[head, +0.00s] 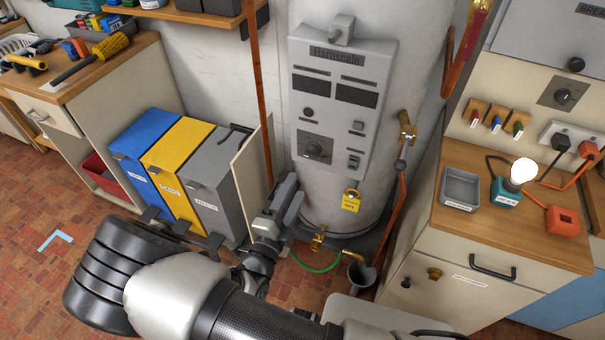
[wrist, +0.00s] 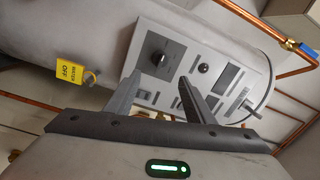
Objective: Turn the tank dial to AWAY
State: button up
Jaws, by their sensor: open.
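The tank dial (head: 314,150) is a dark round knob on a dark square plate, low on the left of the grey panel (head: 378,62) on the white tank (head: 415,60). In the wrist view the dial (wrist: 158,57) shows just beyond my fingertips, nearer the left finger. Its position words are too small to read, so I cannot tell its setting. My gripper (wrist: 160,84) is open and empty, apart from the dial. In the head view my gripper (head: 290,190) is below and left of the dial.
A yellow tag (head: 351,201) hangs below the panel. Copper pipes (head: 258,95) run beside the tank. Blue, yellow and grey bins (head: 205,185) stand left. A counter (head: 500,225) with a tray and lamp stands right, with another dial (head: 564,96) above it.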

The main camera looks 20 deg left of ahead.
jog(key=s, duration=0.5)
jog(key=shift+a, duration=0.15)
jog(key=w+d+r+m+g+h+p, duration=0.1)
jog(key=d+r+m+g+h, duration=0.55)
jog(key=d+m, duration=0.7)
jog(key=w+d+r+m+g+h+p, duration=0.1)
jog(key=d+r+m+g+h, duration=0.2)
jog(key=d+r+m+g, duration=1)
jog(key=s+d+r+m+t+y, duration=0.2)
jog(key=s+r+m+y, duration=0.1)
jog(key=m, duration=0.7)
jog(key=s+d+r+m+t+y+p, duration=0.1)
jog(key=s+d+r+m+t+y, duration=0.1)
jog(key=r+m, duration=0.4)
jog(key=s+d+r+m+t+y, duration=0.2)
jog(key=s+r+m+y, duration=0.2)
jog(key=m, duration=0.9)
jog(key=shift+s+r+m+t+y, duration=0.25)
jog(key=shift+r+m+t+y, duration=0.1)
jog(key=shift+r+y, duration=0.35)
